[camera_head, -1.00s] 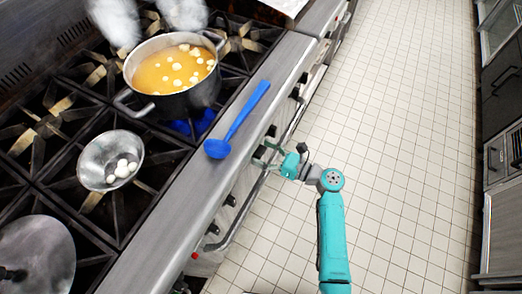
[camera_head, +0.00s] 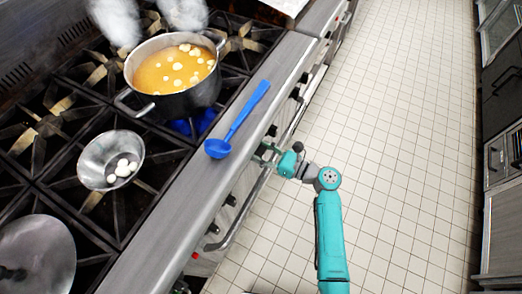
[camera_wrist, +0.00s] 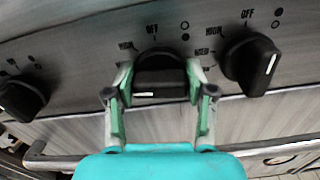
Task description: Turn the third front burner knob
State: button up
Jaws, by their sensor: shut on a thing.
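A black burner knob (camera_wrist: 160,78) on the stove's front panel sits in the middle of the wrist view. My gripper (camera_wrist: 155,88) is shut on it, with one green finger on each side. The knob's white pointer line lies level, along its lower edge. The panel above it is marked OFF and HIGH. In the head view my gripper (camera_head: 266,152) is at the stove front, below the blue ladle, and the held knob is mostly hidden there. I cannot tell its place in the row from these views.
Other knobs stand at right (camera_wrist: 252,65) and left (camera_wrist: 22,98) of it. A rail (camera_wrist: 60,160) runs below. On the stove are a steaming soup pot (camera_head: 190,98), a blue ladle (camera_head: 238,122) on the front ledge and a bowl (camera_head: 92,168) of white balls. The floor (camera_head: 400,150) is clear.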

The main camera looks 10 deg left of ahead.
jog(key=n, duration=0.6)
dwell(0.3)
jog(key=shift+n, duration=0.4)
jog(key=o, duration=1.1)
jog(key=shift+o, duration=0.2)
jog(key=shift+s, duration=0.1)
jog(key=v, duration=1.2)
